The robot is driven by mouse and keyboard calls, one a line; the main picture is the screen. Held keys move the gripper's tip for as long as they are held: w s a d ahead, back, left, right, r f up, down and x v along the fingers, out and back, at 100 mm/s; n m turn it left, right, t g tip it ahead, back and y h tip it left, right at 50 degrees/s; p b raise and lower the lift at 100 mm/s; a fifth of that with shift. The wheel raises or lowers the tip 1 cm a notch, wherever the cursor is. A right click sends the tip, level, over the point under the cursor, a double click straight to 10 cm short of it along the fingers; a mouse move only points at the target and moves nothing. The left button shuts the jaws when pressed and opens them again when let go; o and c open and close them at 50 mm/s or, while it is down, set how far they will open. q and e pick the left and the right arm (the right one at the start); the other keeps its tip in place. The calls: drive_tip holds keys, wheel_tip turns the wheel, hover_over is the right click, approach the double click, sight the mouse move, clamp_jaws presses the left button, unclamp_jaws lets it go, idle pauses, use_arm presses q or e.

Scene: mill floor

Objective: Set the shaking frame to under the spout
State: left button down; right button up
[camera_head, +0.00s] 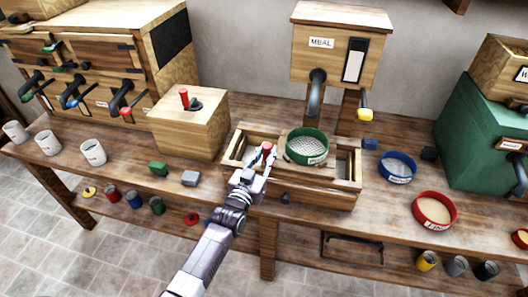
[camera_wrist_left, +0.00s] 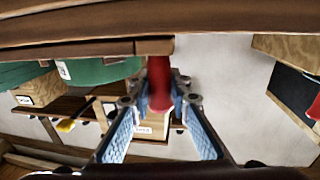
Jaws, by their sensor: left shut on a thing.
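The shaking frame (camera_head: 290,197) is a low wooden frame on the bench below the box labelled MEAL. A green-rimmed sieve (camera_head: 307,146) sits in it, right of its middle. The dark curved spout (camera_head: 315,92) hangs from the MEAL box (camera_head: 335,55), just behind and above the sieve. My left gripper (camera_head: 266,160) is at the frame, left of the sieve, shut on a red knob (camera_head: 267,147). In the left wrist view the red knob (camera_wrist_left: 159,84) stands between the blue-padded fingers (camera_wrist_left: 160,115). The knob's base is hidden. My right gripper is not in view.
A blue sieve (camera_head: 397,167) and a red sieve (camera_head: 434,210) lie to the right. A wooden box with a red lever (camera_head: 185,135) stands to the left, with white cups (camera_head: 93,152) beyond.

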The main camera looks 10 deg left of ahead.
use_arm(q)
drive_tip(key=shift+d, duration=0.15)
drive_tip(key=c, duration=1.8)
unclamp_jaws()
drive_tip(key=shift+d, duration=0.2)
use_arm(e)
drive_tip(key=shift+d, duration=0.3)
use_arm(q)
drive_tip(key=shift+o, duration=0.2)
drive_tip(key=shift+a, duration=0.1)
drive_tip(key=shift+s, duration=0.25)
drive_tip(key=s+a, duration=0.2)
drive_tip(key=s, duration=0.9)
drive_tip(key=shift+s, duration=0.15)
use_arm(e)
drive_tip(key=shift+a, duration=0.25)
use_arm(q)
drive_tip(key=shift+a, duration=0.1)
